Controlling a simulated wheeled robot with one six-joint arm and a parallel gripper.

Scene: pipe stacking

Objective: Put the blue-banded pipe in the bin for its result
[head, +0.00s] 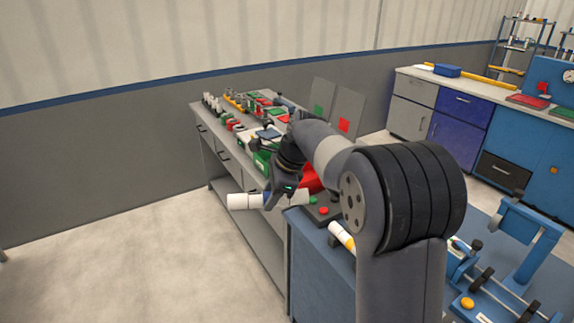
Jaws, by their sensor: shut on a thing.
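My gripper (277,200) is shut on a white pipe (241,201) and holds it roughly level. The pipe sticks out on both sides of the fingers, more to the left. A bluish strip shows close to the fingers, but most of any band is hidden by them. The held pipe appears in front of the long workbench's near end. A green bin (262,160) is behind my gripper on the bench. A red bin (311,180) is to the right of my gripper, partly hidden by my arm. I cannot see inside either bin.
A white pipe with a yellow band (342,237) lies on the blue cabinet, near a red button (323,211) and a green button (313,200). Open floor is at left.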

